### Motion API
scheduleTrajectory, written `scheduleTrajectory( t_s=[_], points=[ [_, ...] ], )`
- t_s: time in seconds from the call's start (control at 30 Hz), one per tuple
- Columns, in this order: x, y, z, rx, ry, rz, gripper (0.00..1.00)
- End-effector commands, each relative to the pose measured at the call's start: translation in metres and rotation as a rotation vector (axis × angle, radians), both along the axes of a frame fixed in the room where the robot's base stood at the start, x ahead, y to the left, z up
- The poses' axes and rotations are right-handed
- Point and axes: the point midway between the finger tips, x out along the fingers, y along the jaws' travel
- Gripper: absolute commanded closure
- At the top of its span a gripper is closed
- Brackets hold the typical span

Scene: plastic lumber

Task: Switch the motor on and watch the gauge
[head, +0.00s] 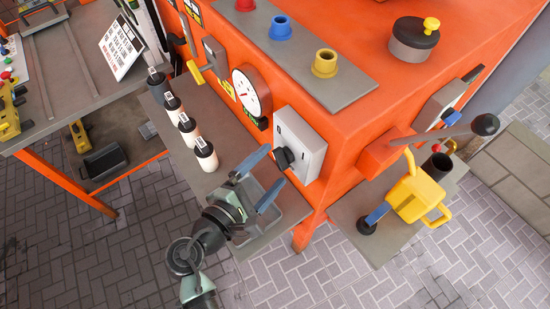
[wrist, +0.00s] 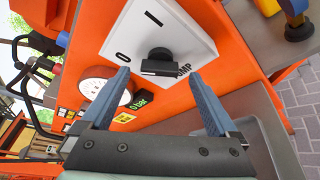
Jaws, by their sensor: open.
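A white switch box (head: 300,143) with a black rotary knob (head: 285,158) is on the orange machine's front. In the wrist view the box (wrist: 142,22) shows an "O" and an "I" mark and lettering ending in "MP". The knob (wrist: 158,64) is between and beyond my fingertips there. My gripper (head: 276,165) is open and empty, its blue fingers pointing at the knob; I cannot tell whether they touch it. The round white gauge (head: 251,91) is left of the box. It also shows in the wrist view (wrist: 90,91), beside a green display (wrist: 138,100) that appears to read 0 bar.
Several capped bottles (head: 206,154) stand on the grey shelf left of my gripper. A yellow watering can (head: 412,194) and a lever with a dark ball (head: 485,124) are on the right. A grey-topped bench (head: 62,75) stands at the left.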

Motion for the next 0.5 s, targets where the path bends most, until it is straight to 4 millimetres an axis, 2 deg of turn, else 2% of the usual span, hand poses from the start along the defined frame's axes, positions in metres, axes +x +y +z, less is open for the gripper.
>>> scheduleTrajectory(
  t_s=[0.2,0.5],
  points=[
    [0.017,-0.012,-0.004,0.000,0.000,-0.001,0.05],
    [0.020,-0.014,-0.005,0.000,-0.001,0.000,0.05]
  ],
)
